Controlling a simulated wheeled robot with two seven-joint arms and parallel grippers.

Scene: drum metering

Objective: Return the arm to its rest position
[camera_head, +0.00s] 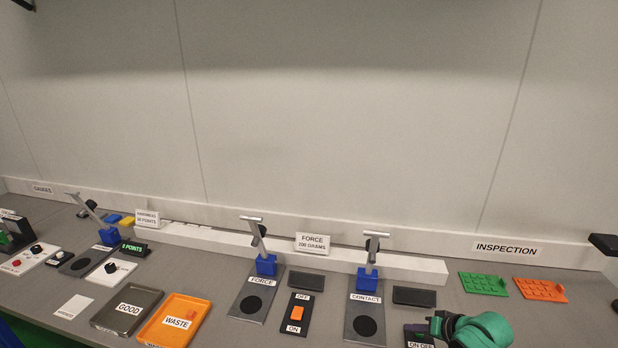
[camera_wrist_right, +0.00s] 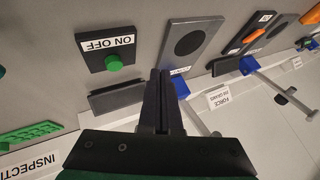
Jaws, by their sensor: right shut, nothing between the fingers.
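My right arm (camera_head: 480,330) comes in at the bottom right in the head view, with its green wrist beside the ON OFF panel (camera_head: 418,344). In the right wrist view my right gripper (camera_wrist_right: 160,76) has its two dark fingers together, with nothing between them. They point toward the bench near the CONTACT station's plate. The ON OFF panel also shows in the right wrist view, with a green knob (camera_wrist_right: 114,62), apart from the fingers. My left gripper is not in view.
Force stand (camera_head: 265,266) and contact stand (camera_head: 368,277) rise left of my right arm. GOOD tray (camera_head: 155,293) and orange WASTE tray (camera_head: 203,310) lie farther left. Green (camera_head: 483,283) and orange (camera_head: 540,290) inspection plates lie at the right. A ledge and wall bound the back.

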